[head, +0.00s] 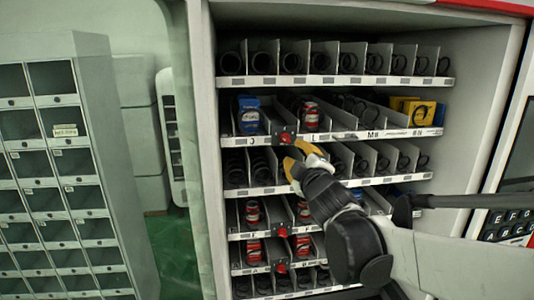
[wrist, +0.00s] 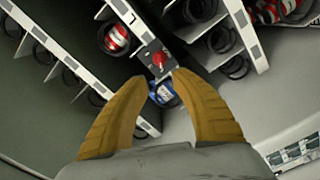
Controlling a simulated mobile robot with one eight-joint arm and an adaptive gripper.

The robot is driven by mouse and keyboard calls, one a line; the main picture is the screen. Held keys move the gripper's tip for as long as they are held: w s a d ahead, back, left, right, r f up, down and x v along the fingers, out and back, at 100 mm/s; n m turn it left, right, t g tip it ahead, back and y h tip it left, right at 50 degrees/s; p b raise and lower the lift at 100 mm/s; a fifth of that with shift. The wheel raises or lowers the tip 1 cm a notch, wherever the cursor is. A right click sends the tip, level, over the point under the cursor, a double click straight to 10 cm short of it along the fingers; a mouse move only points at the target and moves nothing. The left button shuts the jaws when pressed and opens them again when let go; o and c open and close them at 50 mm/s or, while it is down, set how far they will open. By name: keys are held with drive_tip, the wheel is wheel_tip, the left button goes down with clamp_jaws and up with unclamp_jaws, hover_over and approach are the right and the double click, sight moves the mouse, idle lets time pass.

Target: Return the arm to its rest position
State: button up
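My gripper (head: 297,158) is in front of the open vending machine's shelves, near the middle of the rack. Its two yellow fingers also show in the wrist view (wrist: 162,78), spread apart with a gap between their tips. Nothing is visibly held. A red knob (wrist: 157,58) on a shelf front and a blue item (wrist: 163,95) show beyond the gap. In the head view a red knob (head: 286,138) sits just above the fingertips. My forearm comes in from the lower right and hides part of the lower shelves.
The machine's shelves (head: 340,81) hold black coils. A blue item (head: 249,115), red cans (head: 310,116) and yellow boxes (head: 418,111) stand on one shelf, with more red cans (head: 252,212) lower. A keypad (head: 507,225) is at right. A grey locker cabinet (head: 105,150) stands left.

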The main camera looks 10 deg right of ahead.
drive_tip(key=s+f+m+g+b, duration=0.3)
drive_tip(key=s+f+b, duration=0.4)
drive_tip(key=s+f, duration=0.3)
drive_tip(key=s+f+m+g+b, duration=0.4)
drive_tip(key=s+f+b, duration=0.4)
drive_tip(key=f, duration=1.1)
drive_tip(key=s+f+m+g+b, duration=0.3)
drive_tip(key=s+f+m+b, duration=0.2)
drive_tip(key=s+f+b, duration=0.3)
drive_tip(key=s+f, duration=0.4)
drive_tip(key=f, duration=0.3)
drive_tip(key=shift+g, duration=0.4)
drive_tip(key=shift+d, duration=0.1)
